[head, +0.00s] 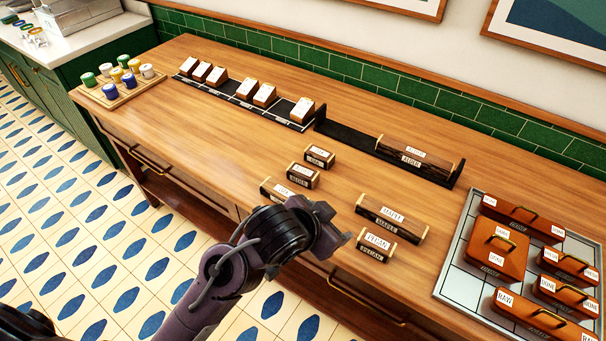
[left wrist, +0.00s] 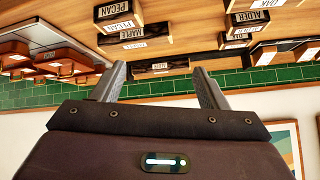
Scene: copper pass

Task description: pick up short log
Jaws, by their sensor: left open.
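Several dark logs with pale ends and white labels lie on the wooden table. The short pecan log (head: 376,243) lies near the front edge, with the longer maple log (head: 391,217) just behind it. Two more short logs (head: 303,176) (head: 319,157) and a longer one (head: 279,191) lie to the left. My left gripper (head: 343,246) is open and empty, at the table's front edge, left of the pecan log and apart from it. In the left wrist view its two fingers (left wrist: 162,76) are spread, and the pecan log (left wrist: 117,14) shows at the top. My right gripper is not in view.
A black rack (head: 345,134) at the back holds a long alder log (head: 414,156). A black strip (head: 240,103) holds several labelled blocks. A tray (head: 455,277) of orange-brown handled boxes lies at the right, and a board (head: 112,99) of coloured jars at the left.

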